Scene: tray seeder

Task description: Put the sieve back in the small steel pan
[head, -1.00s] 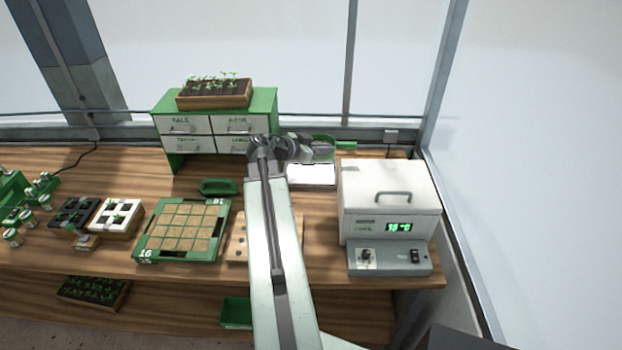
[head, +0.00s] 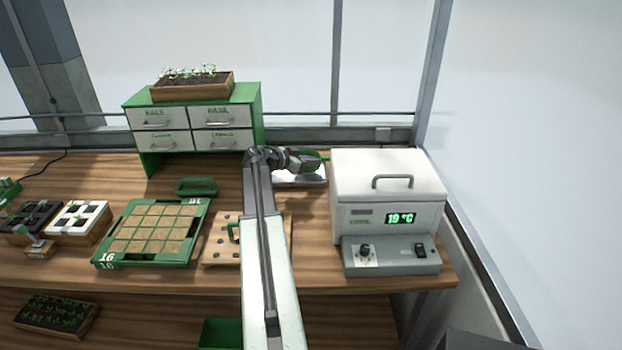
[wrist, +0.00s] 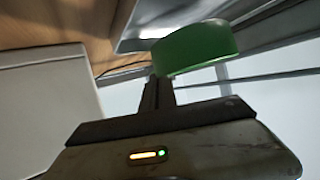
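The green sieve (head: 314,155) is at the end of my gripper (head: 322,164), mostly hidden behind it in the head view. In the wrist view the sieve (wrist: 195,47) is a green round band at the tips of my gripper's fingers (wrist: 158,82), which look closed together on its edge. The small steel pan (head: 300,179) lies on the bench under and just behind my gripper, partly covered by it. A bright metal surface, likely the pan (wrist: 165,15), shows behind the sieve in the wrist view. I cannot tell whether sieve and pan touch.
A white lidded box with a 19 °C display (head: 386,195) stands close to the right of the pan. A green drawer cabinet (head: 193,118) stands to the left. A green-framed tray (head: 155,232) and a wooden board with holes (head: 222,252) lie at the front.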

